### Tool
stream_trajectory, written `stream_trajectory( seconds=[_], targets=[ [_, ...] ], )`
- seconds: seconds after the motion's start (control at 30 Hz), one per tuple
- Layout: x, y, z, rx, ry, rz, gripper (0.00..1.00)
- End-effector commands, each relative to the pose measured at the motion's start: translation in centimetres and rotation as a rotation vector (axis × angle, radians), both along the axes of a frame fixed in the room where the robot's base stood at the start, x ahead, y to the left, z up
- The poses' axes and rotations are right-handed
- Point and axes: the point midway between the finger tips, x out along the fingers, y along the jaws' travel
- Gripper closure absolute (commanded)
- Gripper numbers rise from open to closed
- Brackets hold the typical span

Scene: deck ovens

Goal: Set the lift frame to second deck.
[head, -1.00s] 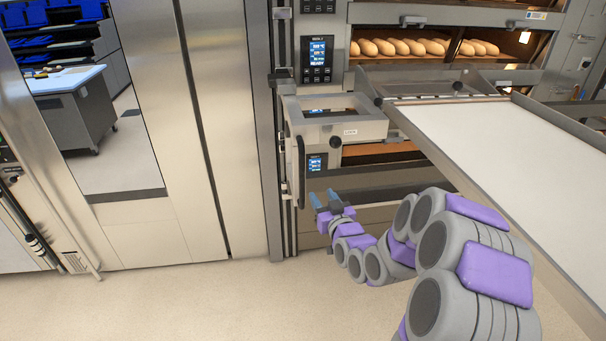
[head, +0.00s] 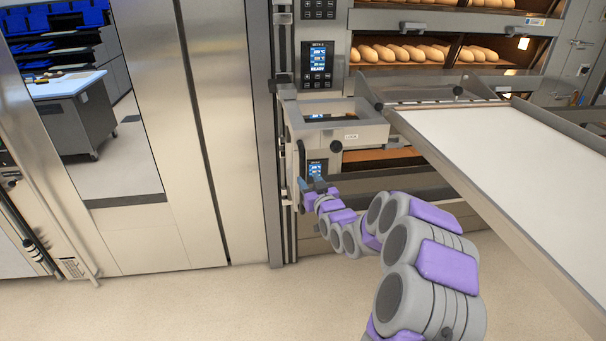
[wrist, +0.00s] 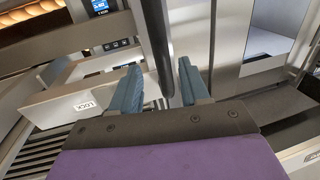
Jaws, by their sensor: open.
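The lift frame (head: 365,133) is a grey metal bracket at the oven's left front, with a LOCK label and a dark round knob. It also shows in the wrist view (wrist: 60,105). It stands at about the level just below the deck with the loaves. A dark upright handle bar (head: 301,160) is at its left side. My gripper (head: 306,190) is open at the lower part of this bar. In the wrist view the bar (wrist: 156,45) runs down between the two blue fingertips of my gripper (wrist: 158,85); whether they touch it cannot be told.
A white loading board (head: 490,140) with metal rails reaches toward me on the right. Loaves (head: 395,54) lie in a lit deck above the frame. A control panel (head: 318,62) is at the upper left of the oven. Steel panels stand left; the floor in front is clear.

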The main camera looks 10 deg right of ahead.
Motion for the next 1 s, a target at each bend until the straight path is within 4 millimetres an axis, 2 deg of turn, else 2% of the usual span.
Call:
stream_trajectory(
  seconds=[0.2, 0.4, 0.6, 0.9, 1.0],
  targets=[
    [2.9, 0.7, 0.0, -0.003, -0.003, 0.002, 0.55],
    [4.8, 1.0, -0.1, -0.001, -0.001, 0.001, 0.55],
    [5.6, 1.2, 0.0, 0.0, -0.002, 0.0, 0.55],
    [5.7, 1.2, 0.0, 0.0, -0.001, 0.0, 0.55],
    [5.8, 1.2, 0.1, 0.0, -0.001, 0.0, 0.63]
  ],
)
